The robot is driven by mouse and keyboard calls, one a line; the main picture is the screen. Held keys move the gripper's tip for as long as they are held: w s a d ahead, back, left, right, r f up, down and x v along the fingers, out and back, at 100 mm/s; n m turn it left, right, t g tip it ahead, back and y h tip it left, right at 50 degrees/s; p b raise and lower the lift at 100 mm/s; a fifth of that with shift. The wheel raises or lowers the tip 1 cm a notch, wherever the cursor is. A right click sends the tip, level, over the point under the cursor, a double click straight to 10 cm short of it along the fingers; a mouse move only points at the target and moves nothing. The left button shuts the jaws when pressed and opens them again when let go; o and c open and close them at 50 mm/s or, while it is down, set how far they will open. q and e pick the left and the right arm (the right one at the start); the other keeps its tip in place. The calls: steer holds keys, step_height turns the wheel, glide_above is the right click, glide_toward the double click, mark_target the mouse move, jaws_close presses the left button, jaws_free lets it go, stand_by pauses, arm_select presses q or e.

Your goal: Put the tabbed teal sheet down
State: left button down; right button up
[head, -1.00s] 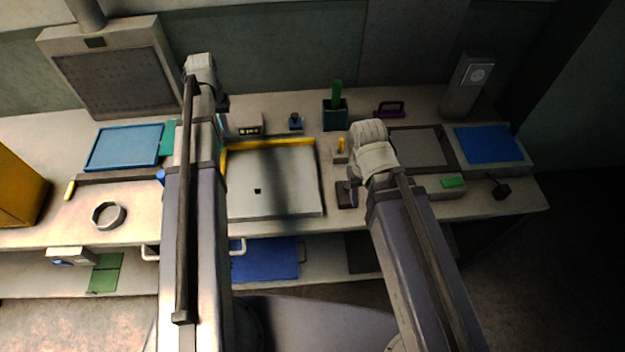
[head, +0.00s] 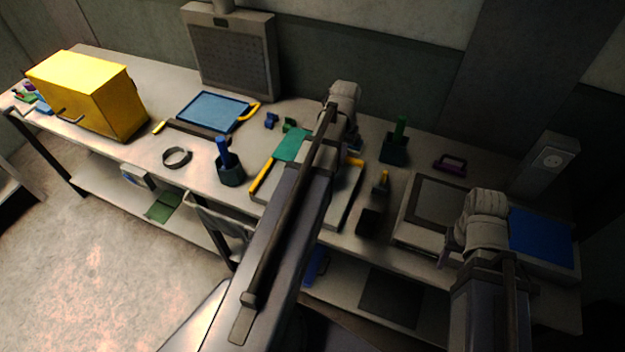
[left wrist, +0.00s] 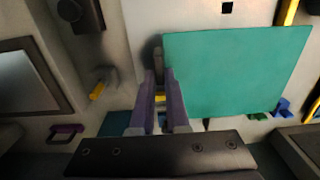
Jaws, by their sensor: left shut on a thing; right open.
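The teal sheet (head: 293,145) is over the left back part of the pale square board (head: 345,200), partly hidden by my left arm in the head view. In the left wrist view the sheet (left wrist: 235,70) is flat and wide, with the board's small black square (left wrist: 227,8) just beyond its edge. My left gripper (left wrist: 160,80) is shut at the sheet's left edge; the tab between its purple fingers is hard to make out. Whether the sheet touches the board cannot be told. My right gripper (head: 447,250) is open, by the grey framed plate (head: 415,235).
A yellow strip (head: 260,178) edges the board. A dark pot with a blue tool (head: 230,172) stands left of it, and a blue tray (head: 210,110) lies behind. A green-handled holder (head: 394,148) and a yellow-topped block (head: 380,184) stand to the right. A yellow cabinet (head: 85,95) is far left.

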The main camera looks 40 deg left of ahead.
arm_select(q)
steer(key=s+d+r, duration=0.2)
steer(key=s, duration=0.2)
steer(key=f+b, duration=0.3)
steer(key=f, duration=0.1)
steer(key=f+b, duration=0.2)
steer(key=shift+w+a+f+b, duration=0.15)
steer(key=shift+w+f+b, duration=0.15)
steer(key=shift+f+b, duration=0.1)
arm_select(e)
step_height(320, 180, down, 5)
steer(key=shift+r, duration=0.1)
arm_select(q)
step_height(320, 180, down, 4)
steer(key=b, duration=0.3)
steer(key=shift+r+b, duration=0.15)
steer(key=shift+b, duration=0.15)
arm_select(e)
step_height(320, 180, down, 4)
steer(key=shift+r, duration=0.15)
arm_select(q)
steer(key=c, duration=0.9)
jaws_free()
